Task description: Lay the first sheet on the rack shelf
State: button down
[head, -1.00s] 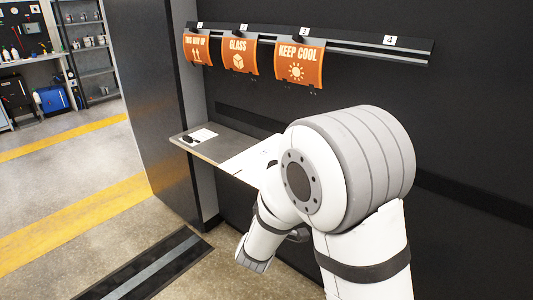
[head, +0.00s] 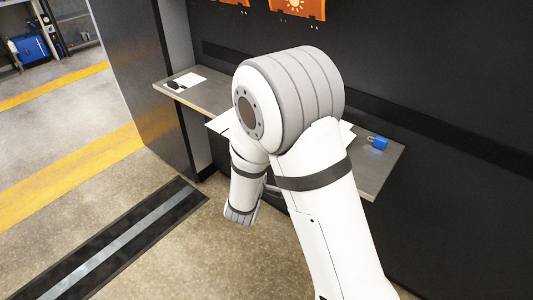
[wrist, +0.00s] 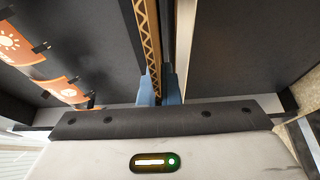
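My gripper (wrist: 160,88) shows in the wrist view with two blue fingers close together. They are shut on a thin sheet (wrist: 148,35), seen edge-on with a tan zigzag edge running up the picture. In the head view my arm hides the gripper. White sheet parts (head: 218,124) show on both sides of my arm, over the grey shelf (head: 222,113) along the dark wall. I cannot tell whether this white sheet is the held one or whether it touches the shelf.
A white paper with a dark object (head: 187,81) lies at the shelf's left end. A blue object (head: 377,142) sits near its right end. Orange plates (head: 298,7) hang on the wall above. A dark floor strip (head: 105,245) lies at the lower left.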

jog(key=shift+f, duration=0.6)
jog(key=shift+f, duration=0.15)
jog(key=c, duration=1.6)
grip_release()
jog(key=shift+c, duration=0.2)
jog(key=v, duration=1.2)
jog(key=shift+d, duration=0.1)
